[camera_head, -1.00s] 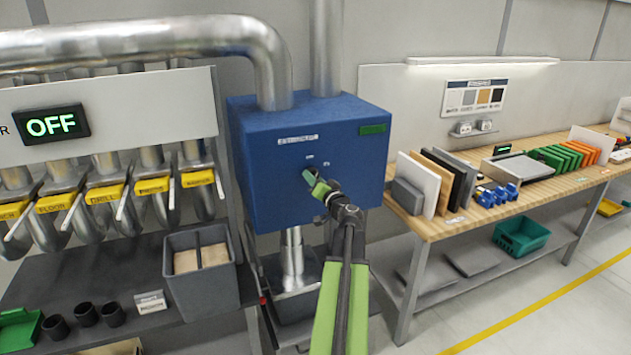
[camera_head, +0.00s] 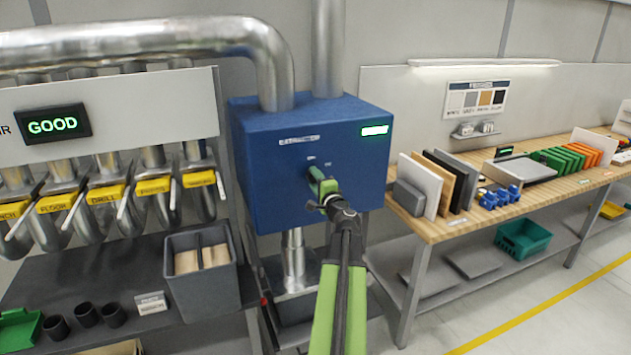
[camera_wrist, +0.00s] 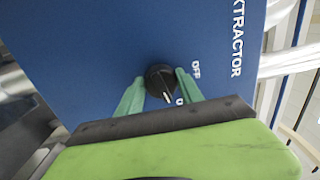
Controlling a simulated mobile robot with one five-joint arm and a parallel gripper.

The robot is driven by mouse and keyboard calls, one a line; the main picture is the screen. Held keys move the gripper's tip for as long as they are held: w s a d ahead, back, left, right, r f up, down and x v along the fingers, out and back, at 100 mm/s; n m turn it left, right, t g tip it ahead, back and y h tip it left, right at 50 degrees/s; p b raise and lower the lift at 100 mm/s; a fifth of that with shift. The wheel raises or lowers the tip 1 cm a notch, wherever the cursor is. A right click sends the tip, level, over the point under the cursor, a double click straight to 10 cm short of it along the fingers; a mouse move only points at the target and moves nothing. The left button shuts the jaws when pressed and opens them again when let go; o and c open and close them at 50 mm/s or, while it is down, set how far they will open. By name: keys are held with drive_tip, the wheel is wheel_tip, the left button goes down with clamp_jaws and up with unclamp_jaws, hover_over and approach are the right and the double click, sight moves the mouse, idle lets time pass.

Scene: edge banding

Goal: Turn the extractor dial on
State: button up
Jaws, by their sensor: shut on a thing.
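The blue extractor box (camera_head: 262,180) hangs on the wall. Its small screen (camera_head: 375,130) is lit green, and the air display (camera_head: 53,123) at the left reads GOOD. My gripper (camera_head: 318,180) is at the front of the box, over the dial. In the wrist view the black dial (camera_wrist: 160,82) sits between the green fingers of my gripper (camera_wrist: 158,88), which are shut on it. The dial's white pointer faces the partly hidden label at the bottom, away from OFF. The dial is hidden by my gripper in the head view.
A wooden bench (camera_head: 440,228) with upright boards (camera_head: 425,180) and blue clamps stands at the right. A grey bin (camera_head: 205,285) and pipes with yellow-labelled gates (camera_head: 104,195) are at the left. The space before the box is taken by my arm.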

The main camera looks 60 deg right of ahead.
drive_tip(key=shift+s+m+h, duration=0.1)
drive_tip(key=shift+m+h, duration=0.2)
drive_tip(key=shift+m, duration=1)
drive_tip(key=o, duration=1.4)
